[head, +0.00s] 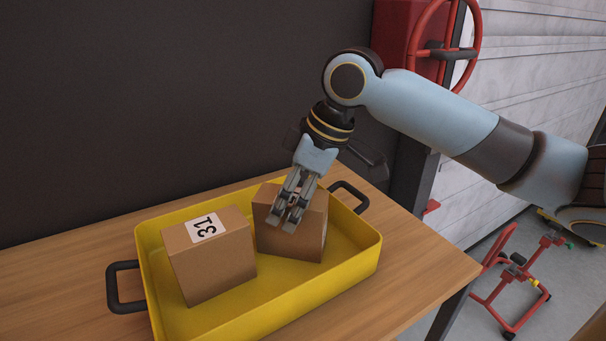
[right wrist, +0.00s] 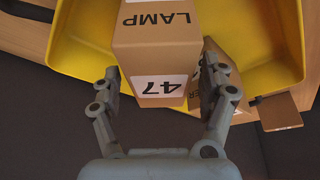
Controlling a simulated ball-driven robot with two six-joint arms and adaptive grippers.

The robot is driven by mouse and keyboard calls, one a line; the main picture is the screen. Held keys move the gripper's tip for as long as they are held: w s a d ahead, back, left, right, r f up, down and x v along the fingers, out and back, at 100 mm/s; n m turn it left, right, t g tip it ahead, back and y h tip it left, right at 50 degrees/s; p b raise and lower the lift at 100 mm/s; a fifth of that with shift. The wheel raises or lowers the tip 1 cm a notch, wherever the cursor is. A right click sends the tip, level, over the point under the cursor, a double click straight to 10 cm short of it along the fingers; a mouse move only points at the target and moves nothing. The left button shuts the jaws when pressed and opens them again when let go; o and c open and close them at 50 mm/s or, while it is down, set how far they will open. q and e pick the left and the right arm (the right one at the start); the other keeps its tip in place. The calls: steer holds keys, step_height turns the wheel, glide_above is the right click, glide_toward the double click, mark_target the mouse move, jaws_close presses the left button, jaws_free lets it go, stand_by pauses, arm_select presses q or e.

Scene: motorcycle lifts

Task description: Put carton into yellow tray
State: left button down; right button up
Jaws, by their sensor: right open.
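The yellow tray (head: 365,262) lies on a wooden table and holds two brown cartons. One carton (head: 213,262), with a white label reading 31, stands in the tray's left part. The other carton (head: 312,235) stands in the right part, slightly turned, below my right gripper (head: 285,216). In the right wrist view, this carton (right wrist: 156,52) shows a 47 label and the word LAMP. My right gripper (right wrist: 161,78) is open, its fingers on either side of the carton's near end, with gaps visible. The yellow tray (right wrist: 80,35) shows around it. My left gripper is out of view.
The wooden table (head: 415,272) has free room right of the tray. The tray has black handles (head: 123,287) at both ends. A dark wall (head: 150,100) stands behind. A red valve wheel (head: 428,45) and red floor stand (head: 505,275) are at the right.

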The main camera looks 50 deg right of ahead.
steer(key=p+v, duration=0.2)
steer(key=v, duration=0.8)
steer(key=shift+p, duration=0.35)
steer(key=shift+s+d+r+p, duration=0.2)
steer(key=shift+r+p, duration=0.3)
steer(key=shift+r, duration=0.2)
